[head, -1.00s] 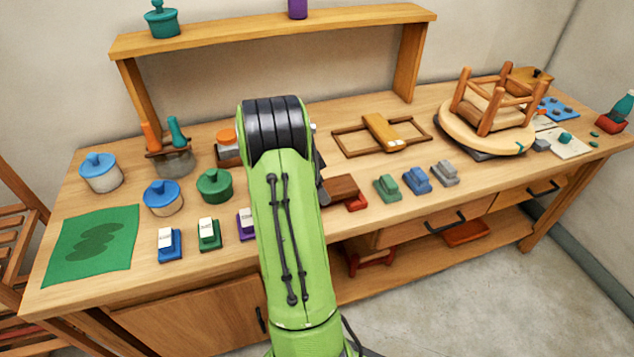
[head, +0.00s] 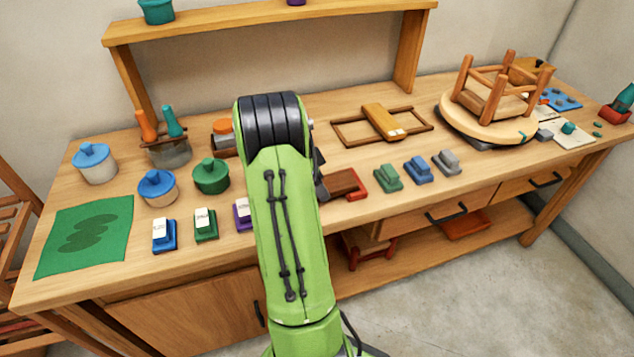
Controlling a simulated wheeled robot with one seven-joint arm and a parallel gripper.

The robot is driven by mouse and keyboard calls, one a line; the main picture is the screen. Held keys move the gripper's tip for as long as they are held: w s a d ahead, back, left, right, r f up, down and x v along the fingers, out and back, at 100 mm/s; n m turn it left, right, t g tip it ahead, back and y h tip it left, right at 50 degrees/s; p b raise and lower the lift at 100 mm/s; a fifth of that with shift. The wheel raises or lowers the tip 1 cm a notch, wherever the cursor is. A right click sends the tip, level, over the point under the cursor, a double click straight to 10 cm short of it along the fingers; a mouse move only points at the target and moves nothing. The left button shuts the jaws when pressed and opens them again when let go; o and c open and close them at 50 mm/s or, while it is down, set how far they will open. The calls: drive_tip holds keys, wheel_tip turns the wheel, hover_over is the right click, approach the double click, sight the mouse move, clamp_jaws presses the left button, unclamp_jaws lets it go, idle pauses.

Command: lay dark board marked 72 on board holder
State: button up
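A dark brown board (head: 341,184) shows just right of my green arm, over the workbench's front half. No number is readable on it. Its left part is hidden behind my arm. A red angled piece (head: 362,181) lies along its right side; whether they touch is unclear. A dark part beside the arm, at the board's left end, may belong to my gripper (head: 320,181); the fingers cannot be made out. A rectangular wooden frame (head: 345,139) lies behind, with a lighter board (head: 381,119) across it. I cannot tell which piece is the board holder.
Green, blue and grey blocks (head: 418,170) stand right of the dark board. Labelled blocks (head: 165,235), lidded pots (head: 158,188) and a green mat (head: 85,237) are at left. An upturned stool (head: 490,118) stands at right. A shelf (head: 270,25) spans the back.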

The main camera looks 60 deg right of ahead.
drive_tip(key=shift+f, duration=0.25)
drive_tip(key=o, duration=1.2)
drive_tip(key=shift+r+p, duration=2.1)
drive_tip(key=shift+r, duration=1.45)
